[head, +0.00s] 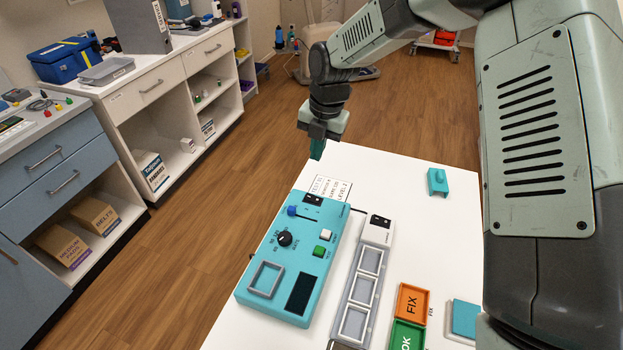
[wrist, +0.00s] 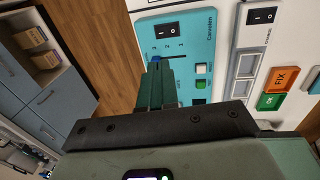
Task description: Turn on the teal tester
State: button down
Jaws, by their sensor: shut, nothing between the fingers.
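The teal tester (head: 262,255) lies on the white table. It has a black rocker switch (head: 313,199) at its far end, a blue slider knob (head: 292,211), a black dial (head: 285,239), a white and a green button, a dark display (head: 299,293) and an empty grey square frame. The rocker also shows in the wrist view (wrist: 166,30); which side is pressed I cannot tell. My gripper (head: 317,153) is shut and empty, above the tester's far end. In the wrist view my fingers (wrist: 160,66) hide part of the tester's face.
A grey strip (head: 343,318) with its own rocker switch (head: 380,221) lies right of the tester. Beyond are an orange FIX tray (head: 412,302), a green OK tray (head: 407,336) and teal pieces (head: 437,182). A printed card (head: 330,186) lies behind the tester.

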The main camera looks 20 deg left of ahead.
aim_at(309, 197)
jog(key=f, duration=0.4)
jog(key=a+f, duration=0.1)
jog(key=f, duration=0.8)
jog(key=shift+a+f, duration=0.35)
jog(key=shift+a, duration=0.05)
jog(key=shift+s+a+f, duration=0.1)
jog(key=shift+a+f, duration=0.05)
jog(key=shift+a, duration=0.05)
jog(key=shift+d+h, duration=0.1)
jog(key=shift+h, duration=0.2)
jog(key=shift+d, duration=0.8)
